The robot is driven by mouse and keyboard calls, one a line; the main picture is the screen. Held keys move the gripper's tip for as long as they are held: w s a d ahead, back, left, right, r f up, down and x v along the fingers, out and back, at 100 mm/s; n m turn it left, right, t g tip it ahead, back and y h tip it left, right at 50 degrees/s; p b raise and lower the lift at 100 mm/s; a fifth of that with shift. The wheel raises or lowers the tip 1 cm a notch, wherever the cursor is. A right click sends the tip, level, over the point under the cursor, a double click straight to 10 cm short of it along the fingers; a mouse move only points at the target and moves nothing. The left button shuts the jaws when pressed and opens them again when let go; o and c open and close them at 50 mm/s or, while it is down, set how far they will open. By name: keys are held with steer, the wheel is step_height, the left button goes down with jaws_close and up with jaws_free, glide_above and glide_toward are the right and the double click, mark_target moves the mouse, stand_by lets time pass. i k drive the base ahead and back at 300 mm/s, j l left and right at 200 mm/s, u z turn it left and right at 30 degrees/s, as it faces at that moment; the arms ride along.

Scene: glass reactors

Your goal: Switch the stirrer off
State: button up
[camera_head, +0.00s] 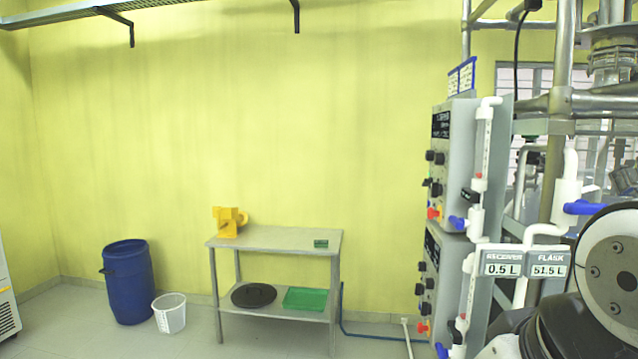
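Two grey control boxes, one above the other, stand at the right of the head view, seen at a steep angle. The upper box (457,140) has several black knobs (433,157) and a red and yellow button (433,213) on its left face. The lower box (430,262) has similar black knobs (421,287) and a red and yellow button (423,328). The labels are too small to read, so I cannot tell which control is the stirrer's or how it is set. My arm's round joint shows at the lower right; my gripper is out of view.
A reactor frame (561,70) with pipes fills the right side. A readout (522,263) shows receiver 0.5 L and flask 51.5 L. A metal table (285,240), a blue drum (128,283) and a white bucket (170,315) stand along the yellow wall. Floor is clear at front left.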

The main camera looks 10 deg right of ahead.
mark_target(427, 182)
steer(key=i+u, duration=0.25)
steer(key=i, duration=0.95)
